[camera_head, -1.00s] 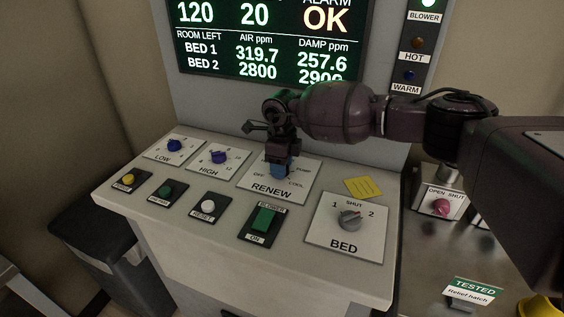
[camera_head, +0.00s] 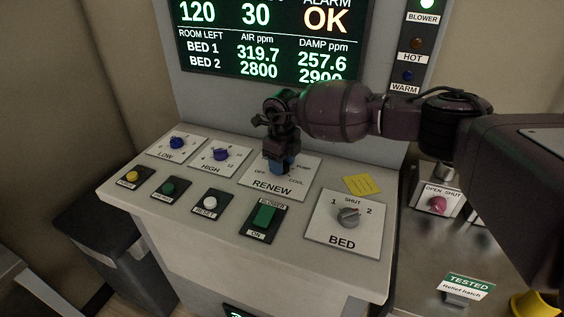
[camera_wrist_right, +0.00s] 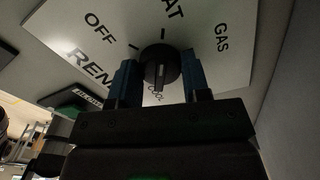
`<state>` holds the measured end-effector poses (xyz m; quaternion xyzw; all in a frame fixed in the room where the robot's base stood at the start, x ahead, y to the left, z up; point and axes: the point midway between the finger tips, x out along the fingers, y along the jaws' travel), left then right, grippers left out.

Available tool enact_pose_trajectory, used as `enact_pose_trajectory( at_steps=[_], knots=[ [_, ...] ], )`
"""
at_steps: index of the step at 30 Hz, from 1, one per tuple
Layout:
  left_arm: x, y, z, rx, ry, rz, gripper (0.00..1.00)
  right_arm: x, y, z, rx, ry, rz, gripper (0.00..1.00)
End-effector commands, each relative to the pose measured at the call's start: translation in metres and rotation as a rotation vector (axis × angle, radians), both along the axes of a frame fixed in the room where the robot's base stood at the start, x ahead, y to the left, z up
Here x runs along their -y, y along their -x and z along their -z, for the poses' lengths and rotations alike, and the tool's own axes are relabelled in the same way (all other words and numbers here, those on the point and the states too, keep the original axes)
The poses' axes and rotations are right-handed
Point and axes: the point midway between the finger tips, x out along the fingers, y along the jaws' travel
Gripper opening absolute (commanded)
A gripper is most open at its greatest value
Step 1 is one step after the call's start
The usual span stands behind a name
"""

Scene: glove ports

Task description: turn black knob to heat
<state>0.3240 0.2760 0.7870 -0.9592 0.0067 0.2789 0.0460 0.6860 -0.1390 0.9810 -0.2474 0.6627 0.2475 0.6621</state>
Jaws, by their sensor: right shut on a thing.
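The black knob (camera_wrist_right: 160,68) shows in the right wrist view on the white RENEW plate (camera_wrist_right: 225,45). A pale line on it points down the picture, towards a small label that seems to read COOL. OFF and GAS are legible, and letters ending in AT show at the top edge. My right gripper (camera_wrist_right: 160,82) has its blue fingers on both sides of the knob, shut on it. In the head view the right gripper (camera_head: 279,168) stands over the RENEW plate (camera_head: 270,190) and hides the knob. My left gripper is out of view.
The BED plate with a grey knob (camera_head: 348,216), a green blower switch (camera_head: 264,216) and a yellow note (camera_head: 362,184) lie close by. Two blue knobs, LOW (camera_head: 177,142) and HIGH (camera_head: 221,154), are to the left. A display (camera_head: 270,40) stands behind.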

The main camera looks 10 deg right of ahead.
Motion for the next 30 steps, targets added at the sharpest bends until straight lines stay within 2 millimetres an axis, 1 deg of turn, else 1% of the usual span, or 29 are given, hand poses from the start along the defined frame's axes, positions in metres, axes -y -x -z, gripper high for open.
enact_pose_trajectory(
  at_steps=[2, 3, 7, 8, 16, 20, 23, 30],
  knots=[
    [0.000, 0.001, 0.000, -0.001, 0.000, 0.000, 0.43, 0.000, -0.001, -0.001, 0.002, -0.001, 0.000, 0.20],
    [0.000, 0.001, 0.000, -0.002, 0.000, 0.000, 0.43, 0.000, -0.001, -0.001, 0.002, -0.001, 0.000, 0.46],
    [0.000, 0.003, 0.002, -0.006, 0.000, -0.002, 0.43, 0.000, -0.001, -0.001, 0.002, -0.001, -0.001, 0.66],
    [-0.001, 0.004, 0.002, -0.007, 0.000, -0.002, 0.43, 0.000, 0.000, -0.001, 0.002, -0.001, -0.001, 0.69],
    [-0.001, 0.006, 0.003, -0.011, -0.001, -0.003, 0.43, 0.000, 0.000, -0.001, 0.001, 0.000, -0.001, 0.69],
    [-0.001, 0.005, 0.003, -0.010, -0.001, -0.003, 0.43, 0.000, -0.001, -0.010, 0.003, 0.000, -0.001, 0.69],
    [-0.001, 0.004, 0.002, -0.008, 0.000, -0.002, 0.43, 0.000, -0.001, -0.024, 0.004, -0.001, -0.003, 0.69],
    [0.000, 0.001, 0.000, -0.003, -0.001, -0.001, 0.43, 0.000, -0.001, -0.068, 0.005, 0.000, -0.001, 0.69]
  ],
)
